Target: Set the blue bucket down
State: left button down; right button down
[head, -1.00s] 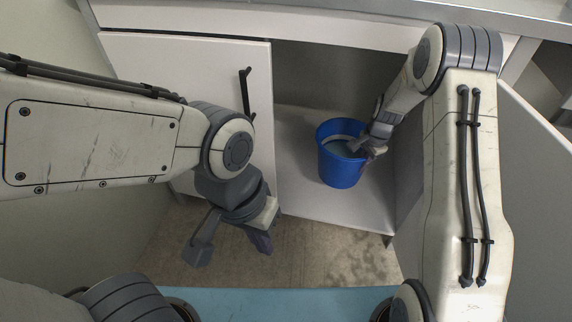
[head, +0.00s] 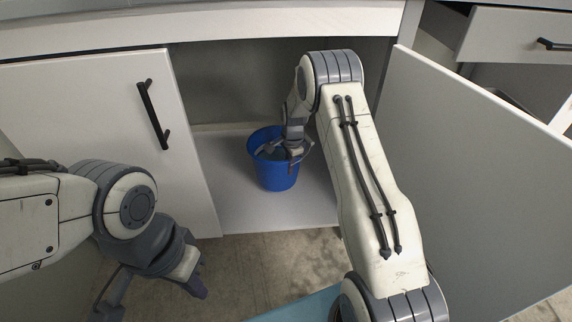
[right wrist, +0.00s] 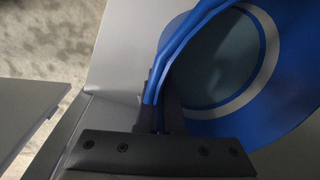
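The blue bucket (head: 277,175) is upright inside the open cabinet, low over the cabinet floor. I cannot tell whether its base touches the floor. My right gripper (head: 293,158) is at the bucket's right rim. In the right wrist view the fingers of my right gripper (right wrist: 158,112) are close together around the blue handle (right wrist: 180,50). The bucket's round inside (right wrist: 215,65) shows a paler ring. My left gripper (head: 152,300) is open and empty, low at the left in front of the closed door.
The cabinet floor (head: 235,205) is clear around the bucket. A closed white door (head: 100,130) with a black handle stands at the left. The open door (head: 460,180) stands at the right. A drawer (head: 510,38) is at the upper right. The countertop edge runs above.

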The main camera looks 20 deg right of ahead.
aim_at(289, 178)
jog(key=shift+w+f+b, duration=0.15)
jog(key=shift+f+b, duration=0.6)
jog(key=shift+f, duration=0.6)
jog(key=shift+w+f+b, duration=0.1)
jog(key=shift+f+b, duration=0.65)
jog(key=shift+f, duration=0.6)
jog(key=shift+r, duration=0.1)
jog(key=c, duration=1)
grip_release()
jog(key=shift+s+f, duration=0.25)
jog(key=shift+f, duration=0.05)
jog(key=shift+c, duration=0.2)
